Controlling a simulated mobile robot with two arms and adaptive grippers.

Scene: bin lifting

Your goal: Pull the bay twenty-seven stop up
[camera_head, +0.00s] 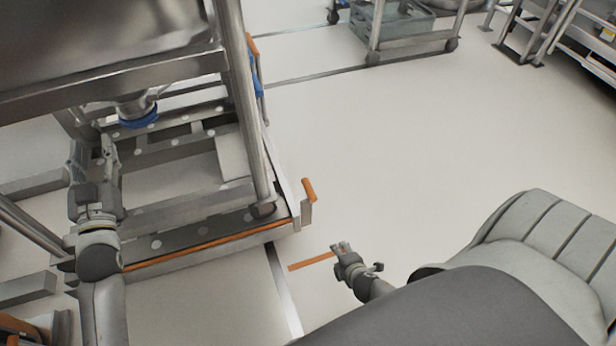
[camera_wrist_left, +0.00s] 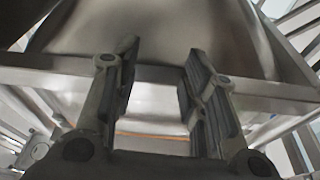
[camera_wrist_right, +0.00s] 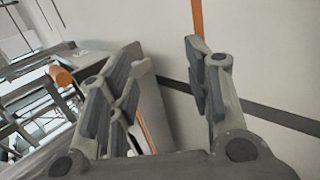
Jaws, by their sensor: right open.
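An orange handle (camera_head: 308,190) stands at the right front corner of the low bay frame (camera_head: 190,240); it looks like the stop, but no bay number is readable. My right gripper (camera_head: 341,247) is low over the floor, in front and to the right of that corner, apart from the handle. My left gripper (camera_head: 95,152) is under the steel bin at the left, pointing up. Its fingers are apart and empty in the left wrist view (camera_wrist_left: 160,65).
A large steel bin (camera_head: 100,40) on a legged frame stands over the bay, with a blue-ringed outlet (camera_head: 138,118) below. An orange strip (camera_head: 312,261) lies on the floor beside my right gripper. A wheeled cart (camera_head: 405,40) stands far back. The floor between is clear.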

